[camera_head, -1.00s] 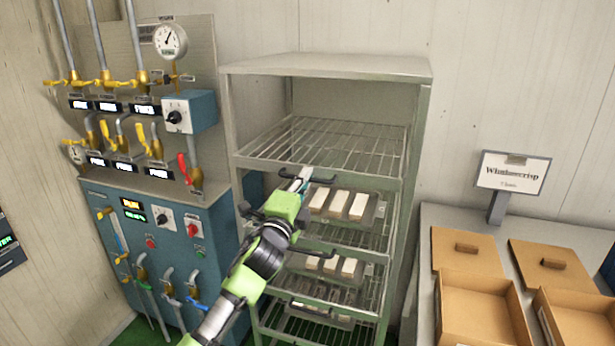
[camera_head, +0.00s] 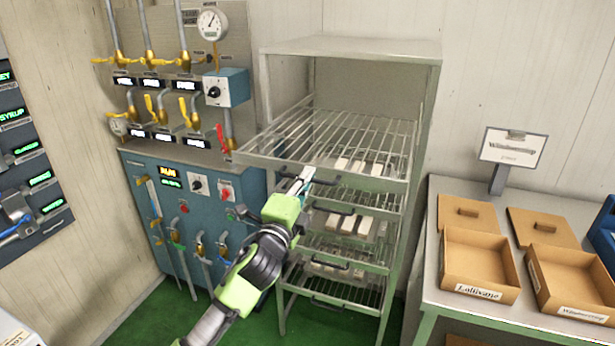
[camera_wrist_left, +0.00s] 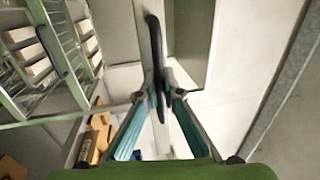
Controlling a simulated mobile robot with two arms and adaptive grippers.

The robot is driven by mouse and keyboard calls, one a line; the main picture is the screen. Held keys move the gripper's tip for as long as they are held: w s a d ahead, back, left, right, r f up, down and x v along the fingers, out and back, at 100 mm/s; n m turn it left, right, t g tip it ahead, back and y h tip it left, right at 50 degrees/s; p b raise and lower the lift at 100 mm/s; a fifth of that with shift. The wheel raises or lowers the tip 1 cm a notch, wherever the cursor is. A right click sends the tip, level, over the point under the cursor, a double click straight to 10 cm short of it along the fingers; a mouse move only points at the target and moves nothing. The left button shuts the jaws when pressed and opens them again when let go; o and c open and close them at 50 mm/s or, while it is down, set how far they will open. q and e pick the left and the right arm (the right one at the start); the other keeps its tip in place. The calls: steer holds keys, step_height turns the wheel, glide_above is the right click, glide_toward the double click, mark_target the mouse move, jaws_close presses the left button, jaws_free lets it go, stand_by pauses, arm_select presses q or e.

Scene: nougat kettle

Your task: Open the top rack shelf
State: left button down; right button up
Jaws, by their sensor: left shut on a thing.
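The metal rack (camera_head: 350,48) stands against the back wall. Its top shelf (camera_head: 335,135), a wire grid, is slid partly out of the frame toward me, its left front corner sticking out past the rack post. My left gripper (camera_head: 306,176) is at the shelf's front edge, shut on the black bar handle (camera_head: 318,180). In the left wrist view both fingers (camera_wrist_left: 162,98) close around the dark handle (camera_wrist_left: 154,45). My right gripper does not show.
Lower shelves hold pale bars (camera_head: 352,222). A blue valve panel (camera_head: 190,220) stands close on the left. On the right a table (camera_head: 433,230) carries open cardboard boxes (camera_head: 480,262) and a sign (camera_head: 513,147). Green floor shows in front of the rack.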

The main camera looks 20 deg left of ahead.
arm_select(q)
steer(key=c, duration=2.5)
jaws_free()
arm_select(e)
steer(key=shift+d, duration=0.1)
arm_select(q)
steer(key=shift+w, duration=0.1)
steer(key=s, duration=0.4)
steer(key=s+f, duration=0.1)
steer(key=s, duration=0.3)
steer(key=s+f, duration=0.1)
steer(key=s, duration=0.3)
steer(key=shift+a+f, duration=0.15)
steer(key=shift+a, duration=0.05)
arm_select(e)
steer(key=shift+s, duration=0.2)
arm_select(q)
steer(key=shift+w+f, duration=0.1)
